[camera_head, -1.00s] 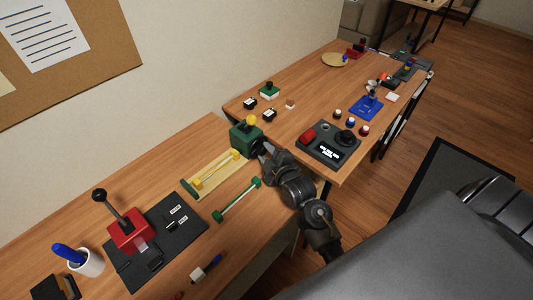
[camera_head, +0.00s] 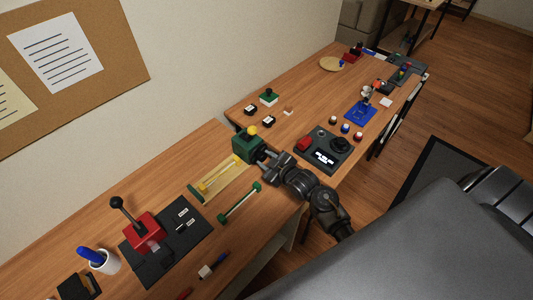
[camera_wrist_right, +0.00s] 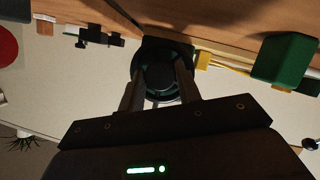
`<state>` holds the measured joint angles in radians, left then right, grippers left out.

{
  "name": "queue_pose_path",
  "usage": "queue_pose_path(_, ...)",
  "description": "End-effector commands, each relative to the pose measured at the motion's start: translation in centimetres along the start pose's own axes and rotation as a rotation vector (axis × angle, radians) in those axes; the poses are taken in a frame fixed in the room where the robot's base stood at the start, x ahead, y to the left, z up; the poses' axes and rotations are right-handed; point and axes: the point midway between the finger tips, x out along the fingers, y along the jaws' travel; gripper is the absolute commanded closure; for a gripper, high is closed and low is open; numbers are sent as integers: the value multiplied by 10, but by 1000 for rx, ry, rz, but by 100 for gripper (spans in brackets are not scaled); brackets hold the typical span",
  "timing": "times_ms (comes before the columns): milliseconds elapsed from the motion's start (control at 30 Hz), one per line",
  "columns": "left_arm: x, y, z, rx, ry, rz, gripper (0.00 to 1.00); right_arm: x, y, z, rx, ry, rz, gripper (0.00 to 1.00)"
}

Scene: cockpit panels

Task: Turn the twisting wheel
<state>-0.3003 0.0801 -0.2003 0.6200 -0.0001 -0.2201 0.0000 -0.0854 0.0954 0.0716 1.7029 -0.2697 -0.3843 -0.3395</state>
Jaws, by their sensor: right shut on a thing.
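The twisting wheel (camera_wrist_right: 160,72) is a dark round wheel with a greenish rim, seen between the fingers in the right wrist view. In the head view it is hidden by my gripper, at the right side of a green box (camera_head: 247,146) with a yellow knob on top. My right gripper (camera_head: 265,155) is at that side of the box; its two fingers also show in the right wrist view (camera_wrist_right: 160,88), one on each side of the wheel, shut on it. My left gripper is not in view.
A yellow sliding frame (camera_head: 221,181) and a green-ended bar (camera_head: 240,203) lie close by. A dark panel with a red button (camera_head: 304,144) stands to the right. A red lever box (camera_head: 145,232) is nearer at left.

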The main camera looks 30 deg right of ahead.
Motion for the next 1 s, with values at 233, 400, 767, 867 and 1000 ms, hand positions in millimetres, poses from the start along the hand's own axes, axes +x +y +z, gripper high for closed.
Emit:
queue_pose_path(233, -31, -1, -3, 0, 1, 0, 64, -1, 4, -4, 215, -1, -90, 89)
queue_pose_path(400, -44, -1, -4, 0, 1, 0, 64, -1, 5, -2, 365, -1, -152, 89)
queue_pose_path(767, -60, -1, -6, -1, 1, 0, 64, 0, 6, 0, 682, 0, -282, 89)
queue_pose_path(867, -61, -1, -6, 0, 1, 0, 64, 1, 6, 1, 770, 1, -318, 89)
queue_pose_path(1000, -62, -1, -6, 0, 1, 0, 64, 1, 6, 3, 889, 0, -368, 89)
